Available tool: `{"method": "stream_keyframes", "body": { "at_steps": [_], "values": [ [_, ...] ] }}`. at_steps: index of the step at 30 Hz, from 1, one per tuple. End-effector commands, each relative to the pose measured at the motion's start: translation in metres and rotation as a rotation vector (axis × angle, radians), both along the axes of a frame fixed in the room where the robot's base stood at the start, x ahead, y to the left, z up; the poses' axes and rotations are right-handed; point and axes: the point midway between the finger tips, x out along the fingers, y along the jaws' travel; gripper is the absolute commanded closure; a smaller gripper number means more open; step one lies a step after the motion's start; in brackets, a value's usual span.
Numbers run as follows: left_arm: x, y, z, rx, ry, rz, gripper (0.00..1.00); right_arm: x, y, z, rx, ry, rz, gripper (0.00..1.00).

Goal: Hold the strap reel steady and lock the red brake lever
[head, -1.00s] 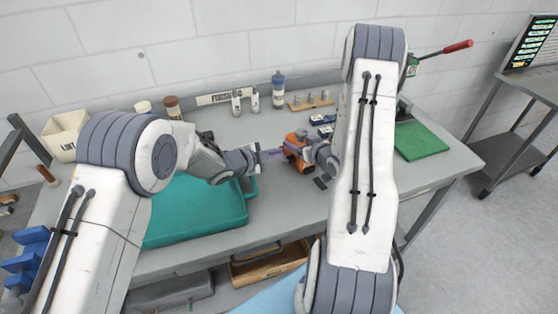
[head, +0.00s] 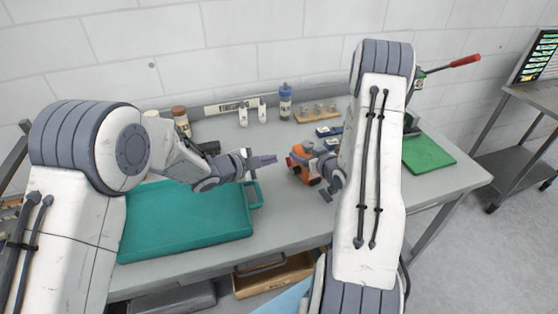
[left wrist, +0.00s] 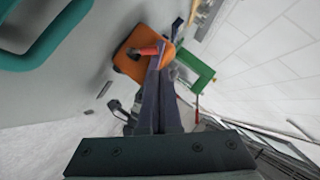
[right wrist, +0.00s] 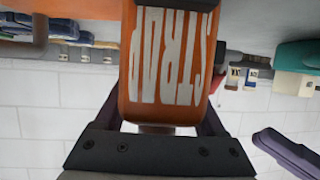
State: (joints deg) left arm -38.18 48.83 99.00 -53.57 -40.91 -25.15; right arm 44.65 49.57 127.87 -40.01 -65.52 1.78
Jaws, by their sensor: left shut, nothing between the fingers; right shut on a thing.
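The orange strap reel (head: 303,166) stands on the grey bench, partly hidden by my right arm. My right gripper (head: 328,172) is shut on its right side. In the right wrist view the reel's orange face (right wrist: 165,65) with white "STRAP" lettering sits between the fingers. My left gripper (head: 274,159) is shut and empty, left of the reel with a small gap in the head view. In the left wrist view its closed fingers (left wrist: 160,65) point at the reel (left wrist: 128,66), partly covering the red brake lever (left wrist: 147,50). I cannot tell whether they touch the lever.
A teal tray (head: 185,250) lies at the front left of the bench. Bottles (head: 285,102), a wooden rack (head: 316,114) and small blue items stand at the back. A green mat (head: 428,154) and a red-handled press (head: 465,61) are at the right.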

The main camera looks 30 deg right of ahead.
Motion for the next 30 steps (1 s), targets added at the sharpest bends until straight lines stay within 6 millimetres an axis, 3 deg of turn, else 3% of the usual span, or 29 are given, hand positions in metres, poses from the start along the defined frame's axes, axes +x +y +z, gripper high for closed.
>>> {"method": "stream_keyframes", "body": {
  "at_steps": [3,9,23,24,25,30],
  "values": [
    [-0.001,0.020,0.013,-0.001,0.000,0.002,1.00,0.000,0.000,0.001,-0.001,-0.002,0.000,1.00],
    [-0.004,0.039,0.024,-0.001,0.001,0.000,1.00,0.000,0.000,0.001,-0.001,-0.002,0.000,1.00],
    [-0.004,0.042,0.026,-0.001,0.000,-0.001,1.00,0.000,0.000,0.001,-0.001,-0.002,0.000,1.00],
    [-0.004,0.042,0.026,0.000,0.001,-0.001,1.00,0.000,0.000,0.001,-0.001,-0.002,0.000,0.12],
    [-0.004,0.042,0.026,0.000,0.001,-0.001,1.00,0.000,0.000,0.001,-0.001,-0.002,0.000,0.01],
    [-0.004,0.042,0.026,0.000,0.001,-0.001,1.00,0.000,0.000,0.000,-0.001,-0.001,0.000,0.00]
  ]
}}
